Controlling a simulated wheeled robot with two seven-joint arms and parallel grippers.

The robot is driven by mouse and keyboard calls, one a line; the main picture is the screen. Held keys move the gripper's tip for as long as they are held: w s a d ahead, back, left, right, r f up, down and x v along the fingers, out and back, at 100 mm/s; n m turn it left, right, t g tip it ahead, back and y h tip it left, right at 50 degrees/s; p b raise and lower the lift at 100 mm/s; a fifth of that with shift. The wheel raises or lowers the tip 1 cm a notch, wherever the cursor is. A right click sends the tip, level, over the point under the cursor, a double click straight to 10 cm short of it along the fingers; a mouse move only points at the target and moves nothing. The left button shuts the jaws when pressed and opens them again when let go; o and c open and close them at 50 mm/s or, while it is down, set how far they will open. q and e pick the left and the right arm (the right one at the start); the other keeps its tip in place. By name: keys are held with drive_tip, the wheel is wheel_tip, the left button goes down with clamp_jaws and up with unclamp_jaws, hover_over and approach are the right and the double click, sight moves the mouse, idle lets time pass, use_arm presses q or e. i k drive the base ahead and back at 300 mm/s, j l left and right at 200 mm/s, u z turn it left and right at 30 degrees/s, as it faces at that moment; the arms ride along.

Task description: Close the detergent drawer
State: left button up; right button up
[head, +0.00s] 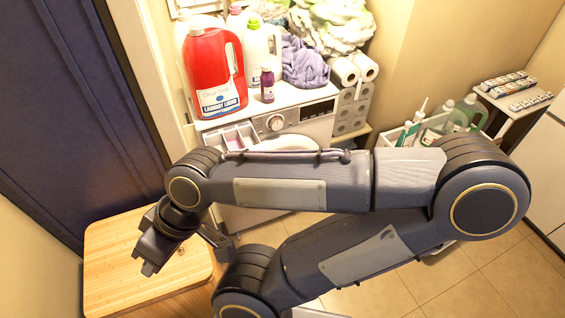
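The detergent drawer (230,137) sticks out at the upper left of the washing machine's front (311,118), in the head view. Its open top shows pale compartments, and my arm passes just in front of it and hides its lower part. My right gripper (152,261) is over a light wooden board at the lower left, well apart from the drawer and nearer to me. I see nothing held in it, but I cannot tell how far its fingers are apart. My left gripper is not in view.
A red detergent jug (214,75), a small purple bottle (267,87) and heaped cloths (303,64) crowd the washer top. The wooden board (112,254) is at the lower left. Bottles (466,113) and a side table (510,101) stand at right. Tiled floor (480,270) is clear.

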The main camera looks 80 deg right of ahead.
sight(240, 135)
drive_tip(key=z, duration=2.65)
drive_tip(key=i+j+z, duration=0.1)
drive_tip(key=z, duration=0.3)
drive_tip(key=j+z, duration=0.15)
drive_tip(key=z, duration=0.25)
